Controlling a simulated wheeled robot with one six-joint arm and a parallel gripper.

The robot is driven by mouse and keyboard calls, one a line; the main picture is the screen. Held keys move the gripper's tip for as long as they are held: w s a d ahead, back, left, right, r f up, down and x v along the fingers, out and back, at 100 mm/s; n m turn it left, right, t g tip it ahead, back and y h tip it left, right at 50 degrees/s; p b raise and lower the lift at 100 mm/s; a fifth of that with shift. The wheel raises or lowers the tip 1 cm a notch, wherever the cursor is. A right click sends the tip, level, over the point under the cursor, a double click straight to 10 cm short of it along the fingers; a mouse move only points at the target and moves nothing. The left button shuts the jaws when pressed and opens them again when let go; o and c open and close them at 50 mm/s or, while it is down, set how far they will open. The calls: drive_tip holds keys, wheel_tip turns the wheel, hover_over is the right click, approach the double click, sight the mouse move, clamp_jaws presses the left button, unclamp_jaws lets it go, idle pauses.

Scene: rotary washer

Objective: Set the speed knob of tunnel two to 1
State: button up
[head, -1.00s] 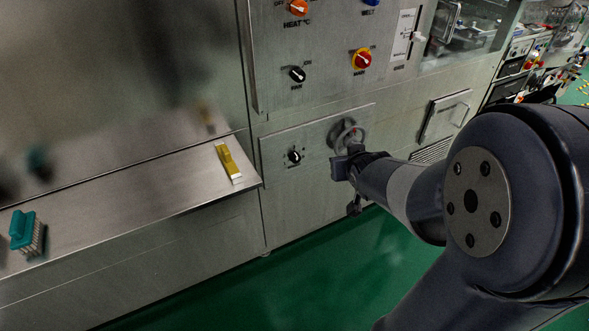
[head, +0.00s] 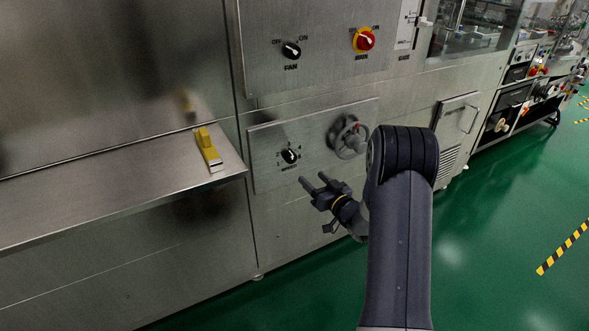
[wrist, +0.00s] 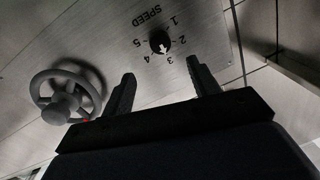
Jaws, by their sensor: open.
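The black speed knob (head: 290,156) is on the lower steel panel in the head view, left of the handwheel. In the wrist view the knob (wrist: 160,42) appears with the upside-down word SPEED and numbers 1 to 5 around it. Its white mark points down in that picture, toward about 3; the exact setting is hard to read. My gripper (head: 313,179) is open and empty, just below and right of the knob in the head view. In the wrist view my gripper (wrist: 160,69) has its two fingers apart, with the knob beyond the gap, not touched.
A grey handwheel (head: 349,137) stands out from the same panel, right of the knob and close to my arm. The FAN knob (head: 291,50) and a red-and-yellow main switch (head: 363,40) are above. A steel shelf with a yellow object (head: 208,150) is at the left.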

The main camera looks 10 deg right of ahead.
sight(292, 160)
drive_tip(key=x, duration=1)
drive_tip(key=shift+w+a+r+b, duration=0.1)
drive_tip(key=shift+w+r+b, duration=0.05)
drive_tip(key=shift+b, duration=0.2)
drive_tip(key=shift+c, duration=0.5)
drive_tip(key=c, duration=0.9)
